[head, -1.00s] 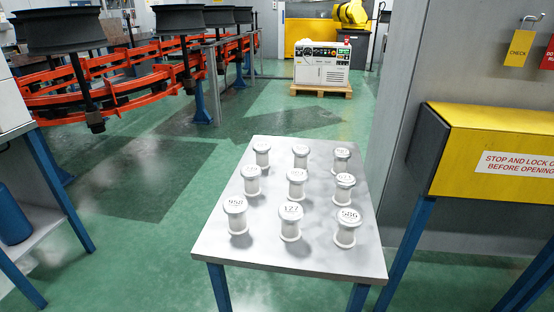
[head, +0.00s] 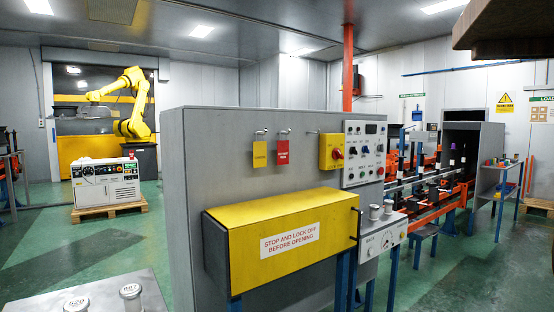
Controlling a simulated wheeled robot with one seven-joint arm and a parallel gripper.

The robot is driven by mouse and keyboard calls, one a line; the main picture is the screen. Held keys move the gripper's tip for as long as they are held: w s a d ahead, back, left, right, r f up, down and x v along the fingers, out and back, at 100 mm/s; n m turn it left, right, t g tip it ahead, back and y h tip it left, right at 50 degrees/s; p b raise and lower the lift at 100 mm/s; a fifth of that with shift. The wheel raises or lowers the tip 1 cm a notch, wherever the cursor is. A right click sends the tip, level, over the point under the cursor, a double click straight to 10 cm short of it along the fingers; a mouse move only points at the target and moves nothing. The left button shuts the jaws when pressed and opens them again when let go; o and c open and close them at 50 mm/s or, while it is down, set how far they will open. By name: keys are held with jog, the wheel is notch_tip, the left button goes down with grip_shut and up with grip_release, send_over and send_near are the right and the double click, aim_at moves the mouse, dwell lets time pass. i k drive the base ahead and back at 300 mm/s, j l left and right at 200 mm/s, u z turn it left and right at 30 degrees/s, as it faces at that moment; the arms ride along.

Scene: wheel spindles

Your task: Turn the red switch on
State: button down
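A red knob (head: 337,154) sits on a yellow switch box (head: 325,152) on the grey cabinet wall (head: 215,150), in the middle of the head view. It is too small to tell which way it is turned. My gripper is not in view.
Yellow and red tags (head: 260,153) hang left of the switch box. A control panel (head: 364,153) with buttons is right of it. A yellow cover (head: 281,237) juts out below.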

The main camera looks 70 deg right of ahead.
aim_at(337, 154)
jog(key=z, duration=2)
jog(key=i+j, duration=0.05)
